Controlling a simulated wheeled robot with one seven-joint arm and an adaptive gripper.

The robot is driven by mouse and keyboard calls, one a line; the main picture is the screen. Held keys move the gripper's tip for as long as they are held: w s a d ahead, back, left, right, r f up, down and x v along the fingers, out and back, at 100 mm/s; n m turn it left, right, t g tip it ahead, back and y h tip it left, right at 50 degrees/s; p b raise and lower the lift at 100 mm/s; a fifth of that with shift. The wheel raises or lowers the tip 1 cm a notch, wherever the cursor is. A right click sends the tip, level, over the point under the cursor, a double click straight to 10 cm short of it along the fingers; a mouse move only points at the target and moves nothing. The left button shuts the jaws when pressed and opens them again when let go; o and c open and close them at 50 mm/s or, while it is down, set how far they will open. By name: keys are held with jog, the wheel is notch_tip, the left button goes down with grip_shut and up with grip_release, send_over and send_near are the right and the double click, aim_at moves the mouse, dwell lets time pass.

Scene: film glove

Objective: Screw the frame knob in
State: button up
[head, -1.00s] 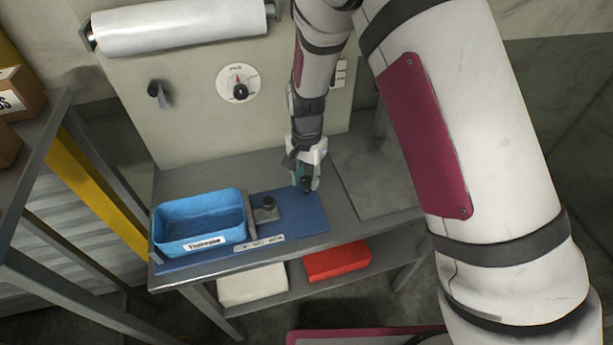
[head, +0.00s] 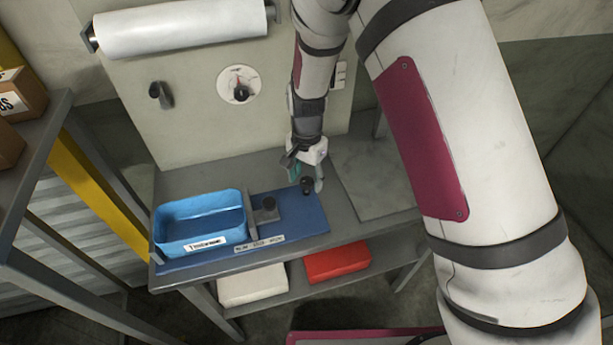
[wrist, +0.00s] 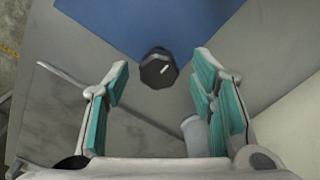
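A black knob with a white mark (wrist: 158,69) stands on the blue mat near its edge in the wrist view, seen from above. It also shows in the head view (head: 307,185), under my gripper. My gripper (head: 306,178) is open, its fingers with teal pads spread to either side of the knob. In the wrist view my gripper (wrist: 161,72) has clear gaps between both fingers and the knob. How deep either knob is seated cannot be told.
A blue bin (head: 200,244) stands at the left of the blue mat (head: 312,223). A dial (head: 240,86) and a white roll (head: 180,27) are on the back panel. The bench right of the mat is clear. A red box (head: 337,262) lies on the shelf below.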

jog(key=shift+r, duration=0.1)
notch_tip(320, 180, up, 12)
dwell(0.5)
dwell(0.4)
notch_tip(320, 180, up, 10)
jog(key=n+t+y, duration=0.1)
jog(key=n, duration=0.1)
send_over(307, 180)
jog(key=s+d, duration=0.4)
jog(key=d, duration=0.2)
jog(key=s+d+r+n+t, duration=0.1)
jog(key=s+d+r, duration=0.2)
jog(key=s, duration=0.3)
jog(key=s+d+r+n+t+b, duration=0.1)
jog(key=s+d+r+n+t, duration=0.1)
jog(key=s+d, duration=0.3)
jog(key=s+d+r+n+t+h, duration=0.1)
jog(key=s+d+r+n, duration=0.1)
jog(key=s+d+r, duration=0.2)
jog(key=s+r, duration=0.1)
jog(key=s, duration=0.2)
jog(key=shift+s+d+t, duration=0.15)
jog(key=shift+s+t, duration=0.15)
jog(key=shift+s, duration=0.1)
